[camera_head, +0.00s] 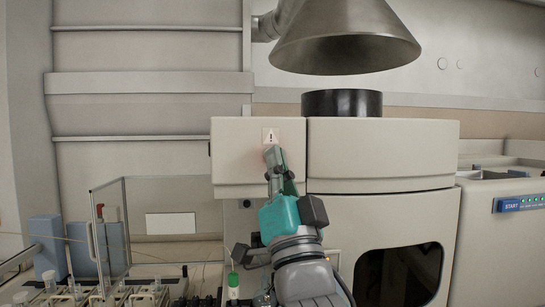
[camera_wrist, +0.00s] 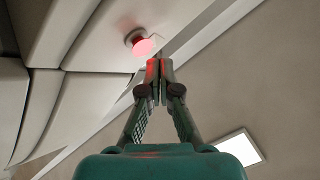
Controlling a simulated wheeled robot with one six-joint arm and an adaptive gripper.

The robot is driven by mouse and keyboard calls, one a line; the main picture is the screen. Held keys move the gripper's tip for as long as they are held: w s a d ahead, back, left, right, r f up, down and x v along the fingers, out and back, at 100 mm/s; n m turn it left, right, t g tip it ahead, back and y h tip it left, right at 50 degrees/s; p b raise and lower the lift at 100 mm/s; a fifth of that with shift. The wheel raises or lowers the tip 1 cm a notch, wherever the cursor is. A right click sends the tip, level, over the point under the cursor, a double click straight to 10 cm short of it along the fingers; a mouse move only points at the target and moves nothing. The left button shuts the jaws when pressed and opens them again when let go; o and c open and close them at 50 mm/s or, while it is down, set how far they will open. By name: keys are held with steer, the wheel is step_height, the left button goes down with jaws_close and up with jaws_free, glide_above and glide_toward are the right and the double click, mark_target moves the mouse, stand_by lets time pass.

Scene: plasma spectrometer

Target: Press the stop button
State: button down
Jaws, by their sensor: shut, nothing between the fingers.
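The stop button (camera_wrist: 141,44) is a round, glowing red knob on a dark collar on the pale panel in the wrist view. It lies just above and left of my fingertips in that picture. My gripper (camera_wrist: 159,68) is shut and empty, its two fingertips together and lit red at the tips. In the head view my gripper (camera_head: 272,153) reaches up to the cream front panel (camera_head: 232,158) just below a warning label (camera_head: 271,136). There the button is hidden behind the fingers, with only a faint reddish glow around them. I cannot tell whether the fingertips touch it.
A metal exhaust hood (camera_head: 345,45) hangs above the black cylinder (camera_head: 342,103) on the machine. A START panel (camera_head: 522,204) is at the right. A clear-walled sampler with tube racks (camera_head: 125,297) stands at lower left. A green-capped bottle (camera_head: 233,285) stands near my arm.

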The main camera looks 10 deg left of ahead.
steer(key=shift+w, duration=0.3)
steer(key=shift+w+a, duration=0.2)
steer(key=shift+w, duration=0.25)
stand_by(0.8)
steer(key=shift+s, duration=0.1)
steer(key=shift+s+d, duration=0.25)
steer(key=shift+s, duration=0.5)
steer(key=shift+s, duration=0.15)
steer(key=shift+s+d, duration=0.25)
steer(key=shift+s, duration=0.5)
steer(key=shift+s+d, duration=0.2)
steer(key=shift+s, duration=0.55)
steer(key=shift+s+d, duration=0.25)
steer(key=shift+s, duration=0.5)
